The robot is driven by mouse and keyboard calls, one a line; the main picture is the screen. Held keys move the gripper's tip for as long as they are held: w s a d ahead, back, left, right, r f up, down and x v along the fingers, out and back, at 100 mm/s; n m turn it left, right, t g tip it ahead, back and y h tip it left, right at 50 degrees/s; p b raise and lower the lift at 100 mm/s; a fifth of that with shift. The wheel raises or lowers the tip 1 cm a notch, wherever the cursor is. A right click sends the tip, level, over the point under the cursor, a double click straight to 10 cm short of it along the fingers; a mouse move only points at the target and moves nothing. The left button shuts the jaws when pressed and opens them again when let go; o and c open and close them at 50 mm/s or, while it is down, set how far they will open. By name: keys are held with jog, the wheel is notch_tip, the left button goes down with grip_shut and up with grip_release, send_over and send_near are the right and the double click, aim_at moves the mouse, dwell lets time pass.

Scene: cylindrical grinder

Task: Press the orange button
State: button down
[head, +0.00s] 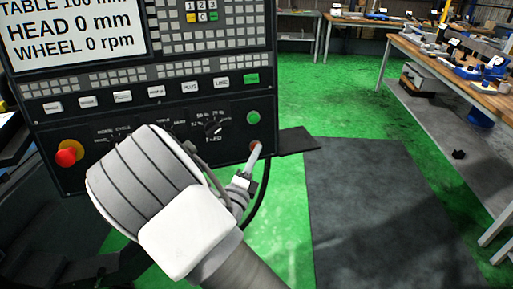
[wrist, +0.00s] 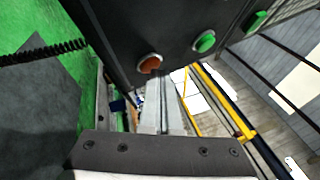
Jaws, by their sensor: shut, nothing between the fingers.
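The orange button (wrist: 149,64) is a round, metal-ringed button near the edge of the dark control panel (head: 160,85). In the head view it is mostly hidden behind my fingertips, below the green button (head: 253,117). My gripper (head: 257,148) is shut and empty, its fingers pointing at the panel's lower right corner. In the wrist view my gripper (wrist: 160,82) has its grey fingertips just below the orange button in the picture. I cannot tell whether they touch it.
A red knob (head: 66,156) on a yellow base sits at the panel's lower left. In the wrist view the green button (wrist: 204,41) lies right of the orange one. A cable (wrist: 45,52) hangs nearby. A workbench (head: 440,72) stands at the right, beyond a dark mat (head: 375,210).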

jog(key=shift+s+r, duration=0.1)
jog(key=shift+s, duration=0.05)
jog(key=shift+s+d+p, duration=0.3)
jog(key=shift+s+p, duration=0.25)
jog(key=shift+s, duration=0.05)
jog(key=s, duration=0.1)
jog(key=s+d+p, duration=0.1)
jog(key=s, duration=0.1)
jog(key=s+r+p, duration=0.1)
jog(key=shift+s+d, duration=0.3)
dwell(0.8)
